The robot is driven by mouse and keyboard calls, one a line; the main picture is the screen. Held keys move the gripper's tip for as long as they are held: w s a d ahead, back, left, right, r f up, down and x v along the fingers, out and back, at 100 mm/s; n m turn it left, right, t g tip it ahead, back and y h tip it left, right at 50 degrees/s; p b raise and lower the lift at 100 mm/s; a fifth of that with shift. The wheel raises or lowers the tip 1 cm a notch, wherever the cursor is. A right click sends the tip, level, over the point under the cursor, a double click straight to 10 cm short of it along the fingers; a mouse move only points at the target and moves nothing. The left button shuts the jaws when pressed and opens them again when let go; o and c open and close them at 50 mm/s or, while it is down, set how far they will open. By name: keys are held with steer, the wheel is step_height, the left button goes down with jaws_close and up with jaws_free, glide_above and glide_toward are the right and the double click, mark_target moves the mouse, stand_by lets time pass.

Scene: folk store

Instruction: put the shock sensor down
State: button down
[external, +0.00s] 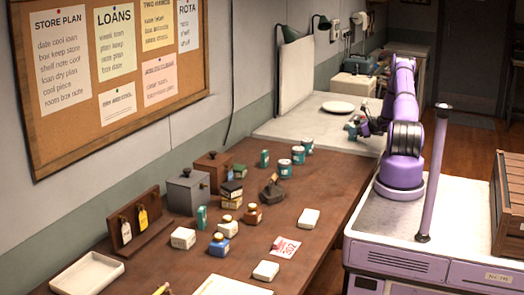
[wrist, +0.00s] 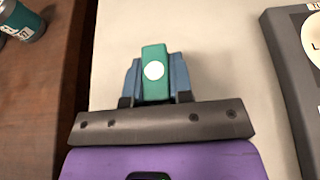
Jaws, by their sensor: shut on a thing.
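The shock sensor, a small teal block with a white round spot, shows in the wrist view (wrist: 154,72). My gripper (wrist: 154,85) is shut on it, with a blue finger on either side. In the external view my gripper (external: 360,128) is small and hangs over the pale counter (external: 300,125), near its right edge. In the wrist view the pale surface (wrist: 220,60) lies beyond the held block. I cannot tell whether the block touches it.
A white plate (external: 338,107) lies behind my gripper. The brown table (external: 330,180) holds teal-and-white cans (external: 298,155), boxes, bottles and cards. In the wrist view a can (wrist: 22,20) stands at the left and a dark grey item (wrist: 290,60) lies at the right.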

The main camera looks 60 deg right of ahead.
steer(key=shift+f, duration=0.1)
steer(key=c, duration=1)
jaws_free()
